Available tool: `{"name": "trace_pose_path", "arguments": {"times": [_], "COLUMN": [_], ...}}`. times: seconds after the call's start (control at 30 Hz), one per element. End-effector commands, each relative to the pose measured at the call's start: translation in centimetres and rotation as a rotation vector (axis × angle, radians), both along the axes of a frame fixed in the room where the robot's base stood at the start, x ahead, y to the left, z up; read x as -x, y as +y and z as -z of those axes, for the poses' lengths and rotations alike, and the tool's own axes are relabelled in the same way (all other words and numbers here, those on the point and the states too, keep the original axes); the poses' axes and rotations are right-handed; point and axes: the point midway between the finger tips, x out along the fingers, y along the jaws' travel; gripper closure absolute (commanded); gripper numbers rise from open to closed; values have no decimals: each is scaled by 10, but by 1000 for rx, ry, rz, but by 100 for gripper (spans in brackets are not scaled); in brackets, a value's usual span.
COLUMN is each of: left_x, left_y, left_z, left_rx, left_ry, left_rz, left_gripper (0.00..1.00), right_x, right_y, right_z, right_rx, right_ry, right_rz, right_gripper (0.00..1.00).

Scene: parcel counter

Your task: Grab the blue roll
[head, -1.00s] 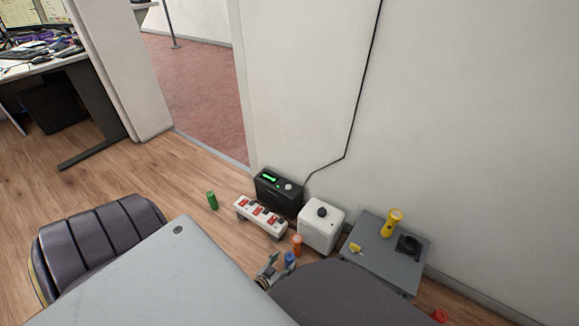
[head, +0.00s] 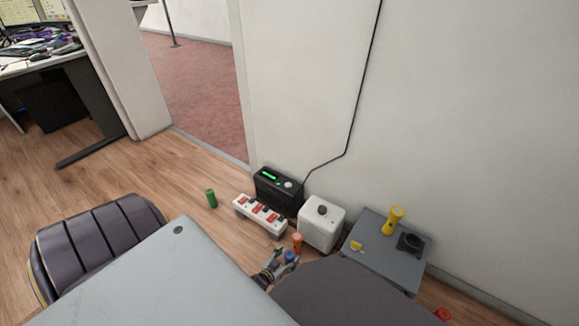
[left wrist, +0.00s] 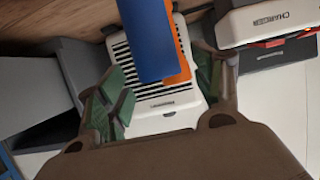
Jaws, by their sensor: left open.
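The blue roll (head: 290,256) stands just in front of an orange roll (head: 297,242) in the head view. It is large in the left wrist view (left wrist: 147,40), with the orange one partly hidden behind it. My left gripper (head: 284,256) is open right at the blue roll. In the left wrist view its green-padded fingers (left wrist: 160,82) lie to either side of the blue roll's line, with gaps on both sides. I cannot tell how far the roll is between them. My right gripper is not in view.
A white box (head: 321,226), a white strip with red parts (head: 260,214) and a black unit (head: 276,192) stand close behind. A grey stand (head: 378,254) holds a yellow flashlight (head: 393,220). A green roll (head: 211,198) stands farther left, with open floor around it.

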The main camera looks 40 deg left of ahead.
Motion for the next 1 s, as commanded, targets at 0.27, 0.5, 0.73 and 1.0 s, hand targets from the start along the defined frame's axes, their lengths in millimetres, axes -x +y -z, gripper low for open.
{"name": "trace_pose_path", "arguments": {"times": [0.27,0.5,0.73,1.0], "left_x": [-17,-19,-19,-19], "left_y": [2,2,2,2], "left_z": [8,8,8,8], "left_rx": [0,0,0,0], "left_ry": [1,1,1,1], "left_rz": [0,0,0,0], "left_gripper": [33,33,33,52], "right_x": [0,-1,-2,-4], "right_y": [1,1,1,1], "right_z": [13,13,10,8], "right_rx": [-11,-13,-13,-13], "right_ry": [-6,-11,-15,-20], "right_rz": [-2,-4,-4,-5], "right_gripper": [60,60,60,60]}}
